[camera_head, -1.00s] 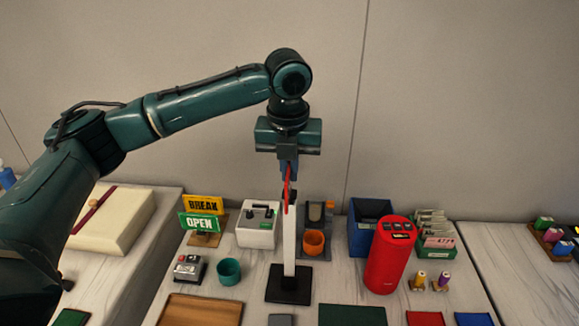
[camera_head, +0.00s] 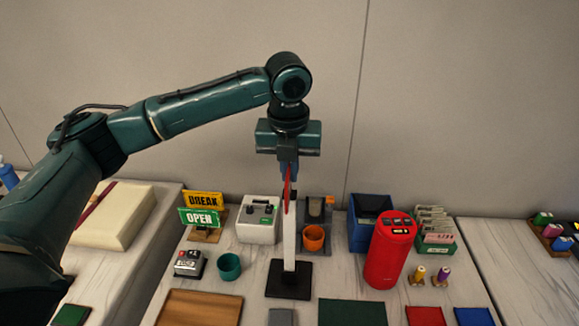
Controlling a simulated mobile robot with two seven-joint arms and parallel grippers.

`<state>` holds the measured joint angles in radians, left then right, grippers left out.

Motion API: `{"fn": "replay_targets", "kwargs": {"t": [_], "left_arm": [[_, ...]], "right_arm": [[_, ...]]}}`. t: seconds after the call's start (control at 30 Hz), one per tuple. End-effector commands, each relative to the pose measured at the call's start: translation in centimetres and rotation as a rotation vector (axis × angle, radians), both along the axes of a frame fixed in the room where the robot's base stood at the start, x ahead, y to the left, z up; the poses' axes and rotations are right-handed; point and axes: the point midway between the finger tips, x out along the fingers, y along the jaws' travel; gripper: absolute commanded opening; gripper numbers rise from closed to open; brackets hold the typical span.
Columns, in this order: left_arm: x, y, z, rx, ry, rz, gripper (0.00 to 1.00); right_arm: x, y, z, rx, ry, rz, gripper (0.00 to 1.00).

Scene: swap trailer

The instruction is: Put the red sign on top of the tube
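The red sign (camera_head: 287,190) is seen edge-on as a thin red strip, upright, at the top of the white tube (camera_head: 289,238). The tube stands upright on a black square base (camera_head: 289,279) on the table. My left gripper (camera_head: 288,172) points down above the tube, with the sign's upper edge at its fingertips. It appears shut on the sign. Whether the sign touches the tube's top or hangs just in front of it I cannot tell. My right gripper does not show.
A white box (camera_head: 258,221), orange cup (camera_head: 313,238), red cylinder (camera_head: 387,255), blue bin (camera_head: 366,235) and teal cup (camera_head: 229,266) surround the tube. A wooden tray (camera_head: 200,308) lies in front.

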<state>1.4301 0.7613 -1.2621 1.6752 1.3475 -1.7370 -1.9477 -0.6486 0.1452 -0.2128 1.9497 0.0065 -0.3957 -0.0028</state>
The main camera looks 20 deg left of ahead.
Motion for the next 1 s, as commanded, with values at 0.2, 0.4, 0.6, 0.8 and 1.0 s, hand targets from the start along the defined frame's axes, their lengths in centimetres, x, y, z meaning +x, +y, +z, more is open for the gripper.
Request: {"fn": "replay_targets", "kwargs": {"t": [0.2, 0.4, 0.6, 0.8, 1.0], "left_arm": [[0.01, -0.03, 0.01, 0.0, -0.001, -0.001, 0.0], [0.01, -0.03, 0.0, 0.0, -0.001, -0.001, 0.15], [0.01, -0.03, 0.0, 0.0, -0.001, -0.001, 0.3], [0.0, -0.02, -0.02, 0.0, 0.0, -0.001, 0.34], [0.0, -0.02, -0.02, 0.0, 0.0, -0.001, 0.51]], "right_arm": [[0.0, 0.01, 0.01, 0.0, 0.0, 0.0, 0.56], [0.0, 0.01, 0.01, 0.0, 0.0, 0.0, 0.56], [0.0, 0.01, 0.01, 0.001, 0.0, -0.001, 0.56], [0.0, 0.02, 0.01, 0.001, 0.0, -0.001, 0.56], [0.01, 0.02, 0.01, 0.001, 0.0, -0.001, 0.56]]}}
